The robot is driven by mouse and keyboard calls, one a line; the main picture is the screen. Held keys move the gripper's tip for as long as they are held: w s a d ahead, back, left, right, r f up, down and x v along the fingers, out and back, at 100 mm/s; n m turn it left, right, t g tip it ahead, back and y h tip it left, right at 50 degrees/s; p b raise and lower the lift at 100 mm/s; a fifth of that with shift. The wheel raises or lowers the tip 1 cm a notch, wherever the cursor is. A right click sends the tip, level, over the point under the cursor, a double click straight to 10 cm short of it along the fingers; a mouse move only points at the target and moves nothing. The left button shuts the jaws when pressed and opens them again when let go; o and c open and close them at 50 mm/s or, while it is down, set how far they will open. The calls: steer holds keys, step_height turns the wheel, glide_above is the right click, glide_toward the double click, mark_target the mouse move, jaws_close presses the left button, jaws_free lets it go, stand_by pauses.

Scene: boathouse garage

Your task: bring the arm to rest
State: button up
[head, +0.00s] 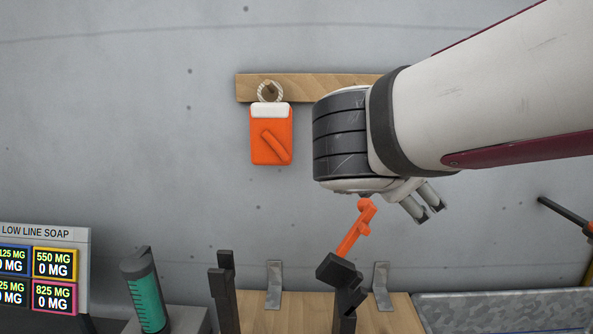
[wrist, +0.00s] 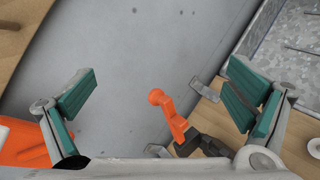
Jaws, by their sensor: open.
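My arm comes in from the upper right of the head view and ends in front of the wall. My gripper (wrist: 163,86) is open and empty in the wrist view, its two green-padded fingers spread wide. An orange item with a white top (head: 271,140) hangs by a rope loop from a peg on a wooden rail (head: 310,87), left of my wrist. Below my wrist, an orange lever-like piece (head: 357,229) rises from a dark holder (head: 340,272); the lever also shows in the wrist view (wrist: 170,113).
A wooden shelf (head: 394,314) with metal brackets runs along the bottom. A dark upright post (head: 225,290), a green-bodied bottle (head: 147,295) and a soap sign (head: 42,264) stand to the left. A speckled grey tray (head: 505,310) lies to the right. The wall at upper left is clear.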

steer(key=s+d+f+m+g, duration=0.4)
steer(key=s+d+f+m, duration=0.1)
steer(key=s+d+m, duration=0.2)
steer(key=s+a+f+m+g+y, duration=0.1)
steer(key=s+f+m+y, duration=0.2)
steer(key=s+m, duration=0.4)
steer(key=s+a+f+m+g+y, duration=0.2)
steer(key=s+f+m+y, duration=0.1)
steer(key=s+m, duration=0.4)
steer(key=shift+s+a+f+m+y+p, duration=0.15)
steer(key=shift+s+f+m+y+p, duration=0.2)
steer(key=shift+s+f, duration=0.4)
